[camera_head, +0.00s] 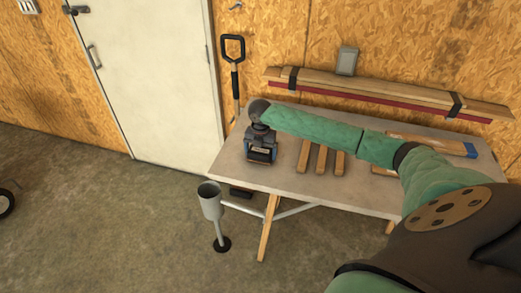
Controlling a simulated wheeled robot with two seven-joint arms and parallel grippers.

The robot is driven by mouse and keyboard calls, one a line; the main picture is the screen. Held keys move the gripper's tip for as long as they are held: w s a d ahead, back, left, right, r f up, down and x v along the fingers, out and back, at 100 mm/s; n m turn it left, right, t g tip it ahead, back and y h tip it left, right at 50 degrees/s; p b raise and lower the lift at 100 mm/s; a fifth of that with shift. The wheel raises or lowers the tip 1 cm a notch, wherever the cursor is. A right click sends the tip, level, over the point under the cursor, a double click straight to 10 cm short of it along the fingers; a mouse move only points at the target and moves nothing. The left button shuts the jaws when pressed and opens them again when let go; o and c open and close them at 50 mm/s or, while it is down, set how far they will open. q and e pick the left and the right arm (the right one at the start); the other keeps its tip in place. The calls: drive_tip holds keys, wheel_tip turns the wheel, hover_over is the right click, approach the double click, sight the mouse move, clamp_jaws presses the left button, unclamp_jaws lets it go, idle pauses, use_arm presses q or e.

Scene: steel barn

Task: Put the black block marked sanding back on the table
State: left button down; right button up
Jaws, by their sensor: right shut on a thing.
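My right gripper (261,143) is over the left end of the grey table (286,181), at the end of my green-sleeved right arm. It points down and is shut on a dark block (262,155), with blue showing at the sides. The block is low over the tabletop; I cannot tell whether it touches it. Any marking on it is too small to read. My left gripper is not in view.
Several wooden pieces (320,159) lie on the table right of the gripper. A blue-ended wooden piece (430,143) lies farther right. A grey cup-topped stand (211,205) is at the table's front left. A black object (240,193) is low under the table edge.

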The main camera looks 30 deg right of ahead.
sight(261, 150)
drive_tip(key=shift+f, duration=0.15)
drive_tip(key=o, duration=0.7)
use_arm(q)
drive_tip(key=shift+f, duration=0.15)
use_arm(e)
drive_tip(key=shift+r+b, duration=0.3)
drive_tip(key=shift+r, duration=0.05)
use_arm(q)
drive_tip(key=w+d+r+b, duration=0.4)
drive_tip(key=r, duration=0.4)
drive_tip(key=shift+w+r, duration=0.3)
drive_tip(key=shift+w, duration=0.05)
use_arm(e)
drive_tip(key=shift+r, duration=5.75)
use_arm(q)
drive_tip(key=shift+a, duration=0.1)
use_arm(e)
drive_tip(key=shift+s+f, duration=0.1)
